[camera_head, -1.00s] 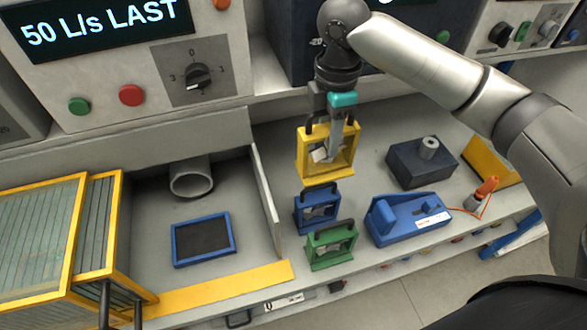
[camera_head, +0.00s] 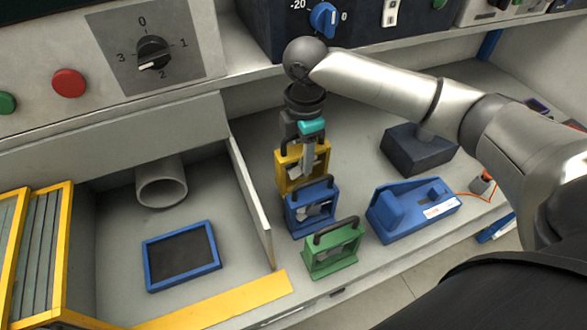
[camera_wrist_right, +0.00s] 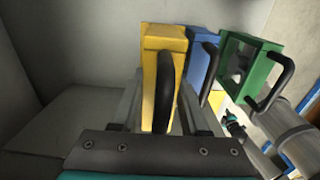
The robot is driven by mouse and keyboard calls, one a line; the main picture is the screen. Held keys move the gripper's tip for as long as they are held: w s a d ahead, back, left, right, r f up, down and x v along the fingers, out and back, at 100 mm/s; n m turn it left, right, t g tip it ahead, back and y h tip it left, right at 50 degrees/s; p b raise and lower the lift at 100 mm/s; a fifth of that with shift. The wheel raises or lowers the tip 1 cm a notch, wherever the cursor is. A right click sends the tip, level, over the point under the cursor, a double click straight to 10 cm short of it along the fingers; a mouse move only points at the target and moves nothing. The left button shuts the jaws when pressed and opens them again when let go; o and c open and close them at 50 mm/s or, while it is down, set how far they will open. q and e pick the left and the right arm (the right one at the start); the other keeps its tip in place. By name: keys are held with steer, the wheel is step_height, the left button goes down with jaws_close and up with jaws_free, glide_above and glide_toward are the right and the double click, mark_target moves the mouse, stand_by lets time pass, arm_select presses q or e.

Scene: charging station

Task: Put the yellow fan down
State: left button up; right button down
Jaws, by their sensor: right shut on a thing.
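The yellow fan (camera_head: 283,176) stands upright behind the blue fan (camera_head: 292,218) in the head view. My right gripper (camera_head: 308,160) is above it, shut on its black handle. The yellow fan also shows between the fingers in the right wrist view (camera_wrist_right: 164,38), with the blue fan (camera_wrist_right: 203,58) close beside it. The blue fan hides part of the yellow fan's base, so I cannot tell whether it touches the bench. My left gripper is not in view.
A green fan (camera_head: 335,267) stands in front of the blue fan. A blue device (camera_head: 405,212) and a dark block (camera_head: 412,150) are to the right. A thin upright panel (camera_head: 252,205) stands close on the left, beside a bay with a blue-framed pad (camera_head: 182,255).

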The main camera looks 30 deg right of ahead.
step_height(320, 180, down, 6)
steer(key=shift+r+b, duration=0.15)
steer(key=shift+b, duration=0.35)
steer(key=w, duration=0.2)
steer(key=w+f+b, duration=0.1)
steer(key=w, duration=0.1)
steer(key=shift+f, duration=0.1)
steer(key=shift+f, duration=0.15)
steer(key=shift+c, duration=2)
jaws_free()
step_height(320, 180, up, 8)
steer(key=p, duration=0.1)
